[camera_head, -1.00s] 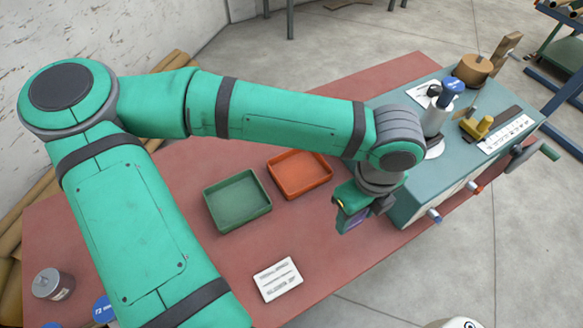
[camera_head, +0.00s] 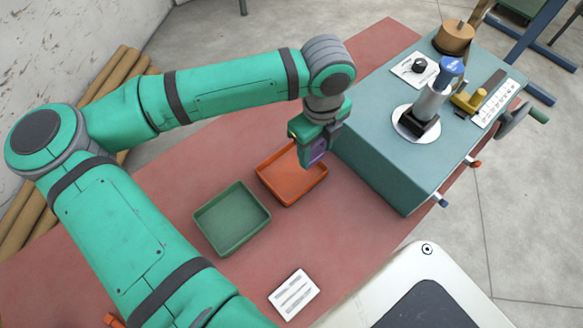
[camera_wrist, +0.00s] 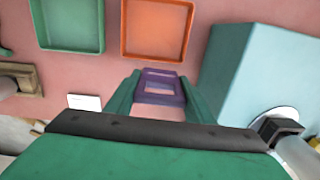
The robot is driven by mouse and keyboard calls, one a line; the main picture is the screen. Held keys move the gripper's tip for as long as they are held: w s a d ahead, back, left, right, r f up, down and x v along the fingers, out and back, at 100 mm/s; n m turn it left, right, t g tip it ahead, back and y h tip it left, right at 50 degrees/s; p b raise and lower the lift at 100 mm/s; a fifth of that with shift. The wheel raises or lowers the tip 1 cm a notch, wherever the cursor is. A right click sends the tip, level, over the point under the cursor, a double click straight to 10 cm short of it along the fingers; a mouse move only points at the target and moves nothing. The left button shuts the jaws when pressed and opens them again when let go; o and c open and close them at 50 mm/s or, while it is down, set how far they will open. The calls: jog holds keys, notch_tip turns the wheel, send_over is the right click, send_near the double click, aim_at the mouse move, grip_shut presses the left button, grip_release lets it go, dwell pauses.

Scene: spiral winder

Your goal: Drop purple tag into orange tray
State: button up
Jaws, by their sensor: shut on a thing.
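The purple tag (camera_wrist: 160,88) is a small flat piece with a slot, held between the fingers of my gripper (camera_wrist: 158,92) in the wrist view. In the head view the tag (camera_head: 318,151) shows at the end of my gripper (camera_head: 314,148), over or beside the right end of the orange tray. The orange tray (camera_head: 297,196) lies on the red bench top and looks empty. In the wrist view the orange tray (camera_wrist: 157,56) is beyond the tag, apart from it. How high the tag is above the bench is hard to tell.
A green tray (camera_head: 232,222) stands just left of the orange one. The teal winder box (camera_head: 400,150) stands close on the right, with a blue-topped post (camera_head: 434,98) on it. A white label card (camera_head: 294,294) lies at the front. Red bench (camera_head: 230,150) is bare behind the trays.

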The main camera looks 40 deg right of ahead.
jog(key=w+f, duration=0.7)
jog(key=f, duration=0.2)
jog(key=shift+f, duration=0.3)
jog(key=shift+s, duration=0.1)
jog(key=o, duration=1.1)
jog(key=shift+o, duration=0.2)
notch_tip(320, 180, up, 11)
